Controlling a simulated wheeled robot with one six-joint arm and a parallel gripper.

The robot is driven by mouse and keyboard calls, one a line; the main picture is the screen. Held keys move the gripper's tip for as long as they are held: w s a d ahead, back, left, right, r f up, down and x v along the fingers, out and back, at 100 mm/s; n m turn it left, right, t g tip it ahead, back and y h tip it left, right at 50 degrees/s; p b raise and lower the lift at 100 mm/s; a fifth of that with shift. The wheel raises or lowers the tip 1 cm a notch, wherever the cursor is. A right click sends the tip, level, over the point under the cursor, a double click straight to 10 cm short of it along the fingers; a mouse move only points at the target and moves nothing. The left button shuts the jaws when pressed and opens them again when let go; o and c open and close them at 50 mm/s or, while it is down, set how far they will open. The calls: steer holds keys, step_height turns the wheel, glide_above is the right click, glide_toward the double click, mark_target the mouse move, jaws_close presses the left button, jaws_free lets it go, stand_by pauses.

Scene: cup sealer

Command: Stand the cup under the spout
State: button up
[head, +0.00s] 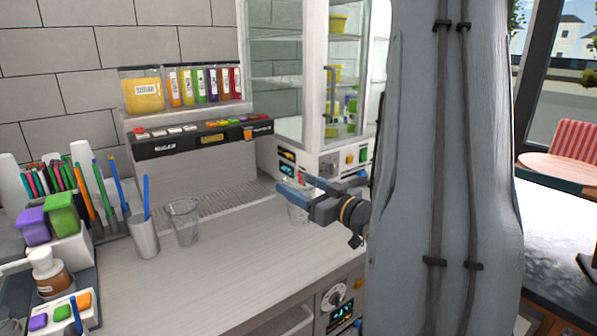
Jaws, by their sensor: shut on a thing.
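My gripper (300,189) reaches in from the right over the counter, with its fingers pointing left. It is shut on a clear cup (298,212), which shows below and between the fingers and looks upright. My gripper hides part of this cup, and I cannot tell whether its base touches the counter. A drink dispenser (200,139) with a dark button panel stands at the back, to the left of my gripper. A ribbed drip tray (228,197) lies below it. I cannot make out a separate spout under the panel.
Another clear cup (184,222) stands on the counter (215,265), left of the held one. A grey holder (145,238) with a blue straw stands beside it. A glass-fronted cabinet (310,85) rises behind my gripper. The counter's front middle is clear.

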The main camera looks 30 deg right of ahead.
steer(key=shift+s+p, duration=0.65)
steer(key=shift+p, duration=0.9)
steer(key=w+a+f+h+b, duration=0.1)
steer(key=w+f+b, duration=0.1)
steer(key=w, duration=1.4)
steer(key=w+a+f+m+h+b, duration=0.1)
steer(key=w+f, duration=0.2)
steer(key=w, duration=1.4)
steer(key=shift+w+a+b, duration=0.2)
steer(key=shift+a+b, duration=0.2)
steer(key=shift+f, duration=0.1)
steer(key=o, duration=0.9)
steer(key=shift+o, duration=0.5)
